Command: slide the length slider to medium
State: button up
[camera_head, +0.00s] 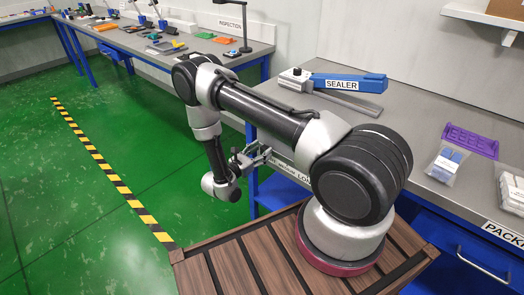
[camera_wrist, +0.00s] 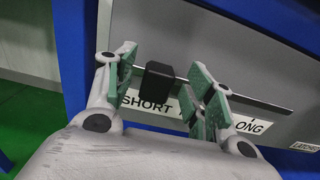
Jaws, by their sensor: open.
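The length slider shows in the wrist view as a black block-shaped knob (camera_wrist: 160,78) on a grey panel (camera_wrist: 215,45). It stands just above the right part of the SHORT label (camera_wrist: 140,104). The LONG label (camera_wrist: 250,126) is farther right, and the label between them is mostly hidden by my right finger. My gripper (camera_wrist: 163,75) is open, with one green-padded finger on each side of the knob. Gaps show beside the knob, so the fingers look apart from it. In the head view my gripper (camera_head: 244,158) is at the workbench's front; the knob cannot be made out there.
A LATCHED label (camera_wrist: 305,147) is at the panel's right. Above the panel, the grey workbench (camera_head: 408,105) carries a blue sealer (camera_head: 345,82), a purple rack (camera_head: 470,140) and bagged parts (camera_head: 445,165). The green floor (camera_head: 110,185) to the left is clear.

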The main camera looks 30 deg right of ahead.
aim_at(282, 161)
jog(key=shift+w+d, duration=0.25)
jog(key=shift+d, duration=0.25)
grip_shut()
jog(key=s+d, duration=0.1)
jog(key=s, duration=0.2)
jog(key=s+d, duration=0.1)
jog(key=s, duration=0.2)
jog(key=s+d, duration=0.2)
jog(key=s, duration=0.1)
jog(key=shift+s, duration=0.2)
grip_release()
jog(key=shift+a, duration=0.1)
jog(key=v, duration=1.2)
